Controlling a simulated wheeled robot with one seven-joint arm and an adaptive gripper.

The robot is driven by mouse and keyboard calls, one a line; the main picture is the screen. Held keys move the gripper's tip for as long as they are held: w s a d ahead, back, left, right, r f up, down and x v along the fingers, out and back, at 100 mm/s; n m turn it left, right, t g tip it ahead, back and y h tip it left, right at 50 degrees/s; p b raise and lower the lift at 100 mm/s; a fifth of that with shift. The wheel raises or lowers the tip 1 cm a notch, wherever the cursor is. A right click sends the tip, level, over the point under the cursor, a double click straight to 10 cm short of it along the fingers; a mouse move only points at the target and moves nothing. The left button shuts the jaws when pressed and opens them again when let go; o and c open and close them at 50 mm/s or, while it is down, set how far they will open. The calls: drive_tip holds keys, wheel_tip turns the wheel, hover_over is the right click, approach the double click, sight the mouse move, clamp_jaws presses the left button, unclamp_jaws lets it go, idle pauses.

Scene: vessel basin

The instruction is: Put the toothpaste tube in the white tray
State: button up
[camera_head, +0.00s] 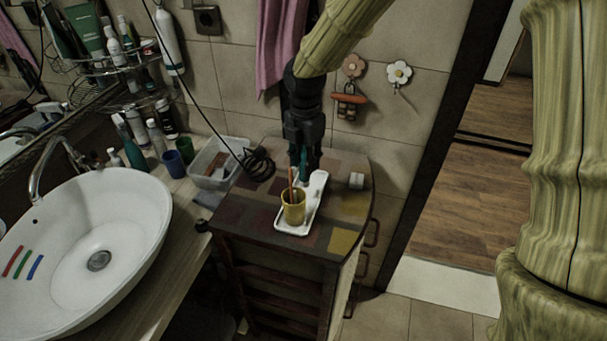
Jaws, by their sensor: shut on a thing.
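The white tray (310,207) is long and narrow and lies on the checkered top of a small cabinet. A yellow cup (293,209) with thin sticks or brushes in it stands in the tray's near part. My gripper (303,158) points down over the tray's far end, shut on a small teal object (303,171), which looks like the toothpaste tube. The tube hangs upright, and its upper part is hidden by the fingers. I cannot tell whether its lower end touches the tray.
A small white roll-like object (356,181) sits right of the tray. A black coiled cable (257,164) and a clear bin (218,163) lie to the left. Bottles and cups stand beside the white basin (85,240), which holds red, green and blue strips.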

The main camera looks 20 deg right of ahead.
drive_tip(key=shift+s+f, duration=0.2)
drive_tip(key=shift+f, duration=0.6)
drive_tip(key=shift+f+p, duration=0.6)
drive_tip(key=shift+f, duration=1)
drive_tip(key=shift+w, duration=0.1)
drive_tip(key=o, duration=1)
drive_tip(key=shift+f, duration=0.15)
drive_tip(key=shift+o, duration=0.2)
wheel_tip(320, 180, up, 12)
drive_tip(key=b, duration=0.2)
drive_tip(key=shift+b, duration=0.35)
